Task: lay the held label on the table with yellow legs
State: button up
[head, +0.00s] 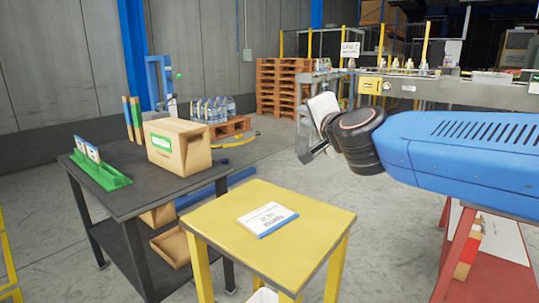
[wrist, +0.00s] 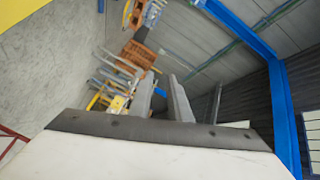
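The table with yellow legs (head: 215,215) stands in the front middle of the head view, with a yellow top. A white label (head: 267,219) with dark print and a blue edge lies flat on it, near the middle of the top. My gripper (head: 307,156) is in the air above and behind the table, to the right of the label and apart from it. In the wrist view the two grey fingers of my gripper (wrist: 161,88) stand apart with a gap between them. I see no label between them.
A dark table (head: 125,195) at the left bears a cardboard box (head: 180,147) and a green rack (head: 101,174) with cards. A red-framed stand (head: 470,222) is at the right, below my arm. Pallets (head: 277,90) and a conveyor (head: 440,92) are at the back. Open floor lies behind the yellow table.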

jog(key=s+d+f+n+g+h, duration=0.1)
jog(key=s+d+f+n+g, duration=0.2)
jog(key=s+d+f, duration=0.3)
jog(key=s+d+f+n+g+h, duration=0.1)
jog(key=s+d+f+n+g, duration=0.3)
jog(key=s+f, duration=0.9)
jog(key=s+d+f+n+g+h, duration=0.2)
jog(key=s+d+f+g, duration=0.3)
jog(key=s+d+f, duration=0.4)
notch_tip(320, 180, down, 5)
jog(key=shift+s+d+f+n, duration=0.15)
jog(key=shift+s+d+n, duration=0.2)
jog(key=shift+s+n, duration=0.45)
